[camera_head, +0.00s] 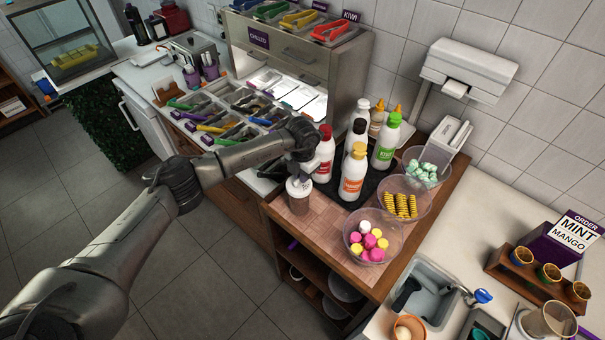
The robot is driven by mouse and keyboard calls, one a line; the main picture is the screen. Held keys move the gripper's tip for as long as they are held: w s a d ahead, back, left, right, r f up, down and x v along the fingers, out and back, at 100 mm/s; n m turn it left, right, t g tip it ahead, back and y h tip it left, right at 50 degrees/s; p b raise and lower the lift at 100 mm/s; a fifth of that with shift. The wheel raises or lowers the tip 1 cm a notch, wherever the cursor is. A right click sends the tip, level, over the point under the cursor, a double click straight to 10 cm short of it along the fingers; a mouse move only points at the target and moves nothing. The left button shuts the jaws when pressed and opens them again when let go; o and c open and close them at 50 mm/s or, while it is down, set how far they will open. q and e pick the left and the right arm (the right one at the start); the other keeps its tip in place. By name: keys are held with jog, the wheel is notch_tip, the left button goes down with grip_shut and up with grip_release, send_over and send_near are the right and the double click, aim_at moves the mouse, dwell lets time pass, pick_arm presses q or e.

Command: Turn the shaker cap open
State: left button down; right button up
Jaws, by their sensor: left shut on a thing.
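The shaker (300,200) stands upright on the wooden counter, with a brown see-through body and a pale cap (299,186). My left gripper (301,175) comes down from above and is shut at the cap. The fingers and the hand hide part of the cap's top, so I cannot tell how far it is turned. My right gripper does not show.
Several sauce bottles (352,172) stand close to the right of the shaker on a dark tray. A clear bowl of pink and yellow sweets (353,250) sits at the front right. A topping rack (295,62) stands behind. The counter's front edge is near the shaker.

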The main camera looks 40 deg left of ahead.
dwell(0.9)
pick_arm(q)
jog(key=c, duration=1.2)
grip_release()
jog(key=shift+o, duration=0.2)
notch_tip(320, 180, up, 14)
jog(key=b, duration=0.1)
jog(key=shift+f, duration=0.1)
